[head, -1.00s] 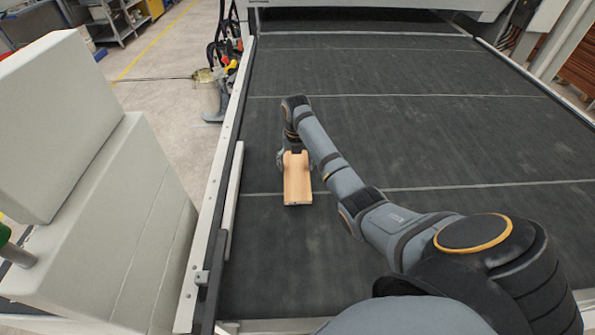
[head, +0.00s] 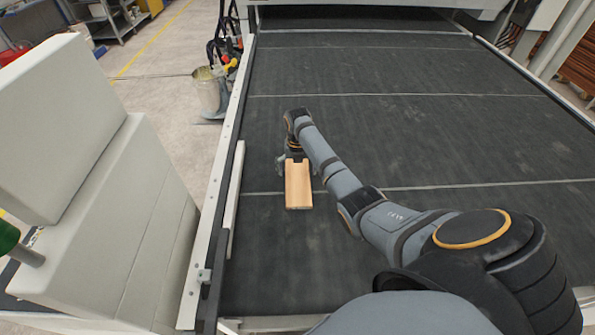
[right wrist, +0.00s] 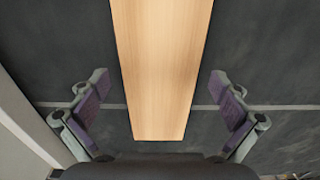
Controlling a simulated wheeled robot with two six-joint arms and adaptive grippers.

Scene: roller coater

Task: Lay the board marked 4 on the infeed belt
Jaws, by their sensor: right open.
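A light wooden board (head: 298,190) lies on the dark infeed belt (head: 400,250), left of the belt's middle, long side pointing along the belt. No number shows on it. My right gripper (head: 297,160) is at the board's far end. In the right wrist view the board (right wrist: 160,70) runs between the two open fingers of the right gripper (right wrist: 163,100), with a gap on each side. Part of the board is hidden under the gripper in the head view. My left gripper is not in view.
A pale guide rail (head: 236,195) runs along the belt's left side. A large white machine housing (head: 120,220) stands at the left. A metal bucket (head: 207,92) stands on the floor beyond the rail. The belt to the right and beyond is bare.

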